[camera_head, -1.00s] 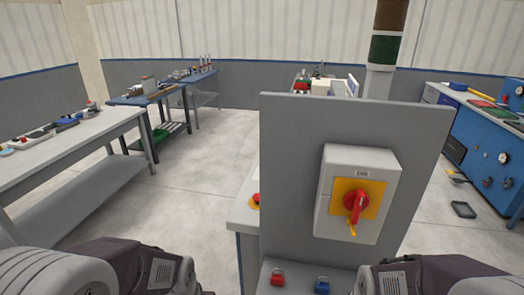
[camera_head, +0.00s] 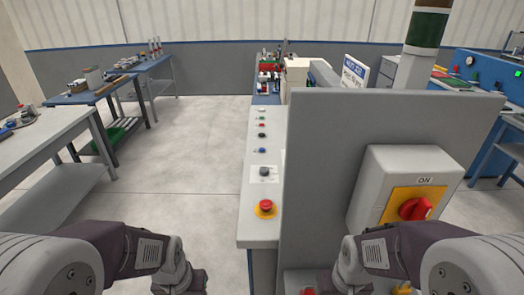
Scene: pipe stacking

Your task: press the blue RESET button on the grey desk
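The grey desk (camera_head: 258,228) runs away from me in the middle of the head view, left of an upright grey panel. A small blue button (camera_head: 262,150) is on its top, in a row of several controls; its label is too small to read. My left arm (camera_head: 130,250) comes in at the lower left and my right arm (camera_head: 380,255) at the lower right, in front of the panel. Both grippers are below the picture edge, so their fingers are hidden. Neither arm is seen touching the desk controls.
A red mushroom button (camera_head: 265,207) on yellow and a dark knob (camera_head: 264,171) are nearer than the blue button. The grey panel (camera_head: 325,150) carries a switch box (camera_head: 375,175) with a red handle (camera_head: 415,209). Open floor (camera_head: 190,145) lies left of the desk.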

